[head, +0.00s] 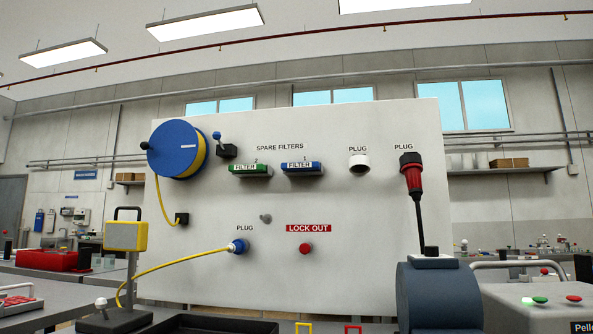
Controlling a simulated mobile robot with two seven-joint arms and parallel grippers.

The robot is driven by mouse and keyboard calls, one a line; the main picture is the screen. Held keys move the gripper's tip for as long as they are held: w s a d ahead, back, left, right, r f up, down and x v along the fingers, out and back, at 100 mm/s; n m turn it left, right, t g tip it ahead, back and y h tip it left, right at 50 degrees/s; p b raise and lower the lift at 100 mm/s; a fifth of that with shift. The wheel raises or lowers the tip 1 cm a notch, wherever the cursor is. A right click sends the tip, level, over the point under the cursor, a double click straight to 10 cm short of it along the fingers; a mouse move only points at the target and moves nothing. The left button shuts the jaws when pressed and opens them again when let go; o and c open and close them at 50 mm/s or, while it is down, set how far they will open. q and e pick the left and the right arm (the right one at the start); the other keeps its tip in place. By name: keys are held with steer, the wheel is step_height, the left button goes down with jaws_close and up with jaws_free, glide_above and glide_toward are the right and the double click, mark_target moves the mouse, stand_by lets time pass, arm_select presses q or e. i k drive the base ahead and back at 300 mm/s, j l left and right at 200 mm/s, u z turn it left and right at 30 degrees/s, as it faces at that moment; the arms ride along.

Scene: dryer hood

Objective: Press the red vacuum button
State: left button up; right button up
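No button in the head view carries a readable vacuum label. A round red button (305,248) sits on the white panel (330,215) below the red LOCK OUT sign (308,228). Neither of my grippers shows in this view, and nothing is seen touching these buttons.
A blue-grey machine (440,295) stands in front of the panel's lower right, its black cable running up to a red plug (412,175). A yellow cable (175,262) crosses the lower left to a blue plug (238,247). A yellow box (126,236) stands at left.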

mark_target(573, 298)
steer(key=z, duration=1.5)
